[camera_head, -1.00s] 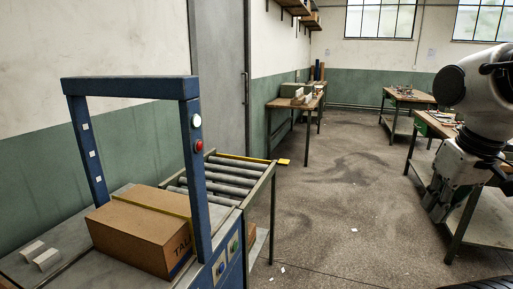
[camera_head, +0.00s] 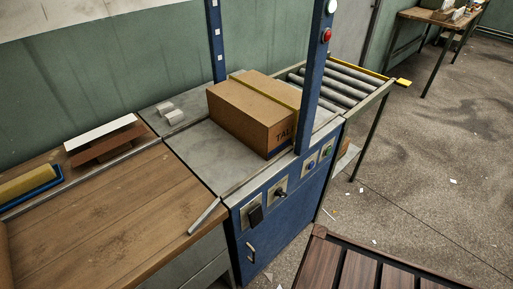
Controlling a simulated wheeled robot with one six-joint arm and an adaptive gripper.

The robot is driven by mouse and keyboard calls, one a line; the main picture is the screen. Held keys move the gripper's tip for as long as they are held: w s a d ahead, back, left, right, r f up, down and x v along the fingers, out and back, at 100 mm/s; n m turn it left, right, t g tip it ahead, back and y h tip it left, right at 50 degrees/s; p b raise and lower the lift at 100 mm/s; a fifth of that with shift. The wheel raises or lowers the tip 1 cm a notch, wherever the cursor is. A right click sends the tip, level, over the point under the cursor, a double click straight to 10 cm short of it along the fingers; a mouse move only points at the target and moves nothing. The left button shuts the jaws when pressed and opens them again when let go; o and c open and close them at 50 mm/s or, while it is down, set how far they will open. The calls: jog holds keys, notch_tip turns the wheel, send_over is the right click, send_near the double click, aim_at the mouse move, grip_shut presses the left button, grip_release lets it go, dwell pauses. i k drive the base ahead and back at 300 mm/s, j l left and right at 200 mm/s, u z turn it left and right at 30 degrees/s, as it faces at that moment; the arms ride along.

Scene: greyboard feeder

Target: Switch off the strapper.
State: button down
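The strapper is a blue cabinet (camera_head: 275,225) with a grey metal top and a blue arch (camera_head: 313,85) standing over it. A cardboard box (camera_head: 250,112) with a yellow strap around it sits on the top, under the arch. The cabinet's front carries a black switch (camera_head: 255,215) on a pale plate, a black rotary knob (camera_head: 280,193), a blue button (camera_head: 310,166) and a green button (camera_head: 326,151). A red button (camera_head: 327,35) is on the arch post, below a white round part. The switch position is too small to tell. My gripper is not in view.
A wooden table (camera_head: 100,220) adjoins the strapper on the left, with a blue tray and boards on it. A roller conveyor (camera_head: 340,85) adjoins on the right. A dark slatted surface (camera_head: 350,262) lies at the bottom front. Floor (camera_head: 430,170) is open at right.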

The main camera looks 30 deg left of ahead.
aim_at(255, 215)
jog(key=u, duration=1.45)
jog(key=k+j+z, duration=0.1)
jog(key=j, duration=0.3)
jog(key=j+z, duration=0.1)
jog(key=j, duration=0.3)
jog(key=k+j+z, duration=0.1)
jog(key=j, duration=0.3)
jog(key=k+j+z, duration=0.1)
jog(key=j, duration=0.3)
jog(key=k, duration=0.1)
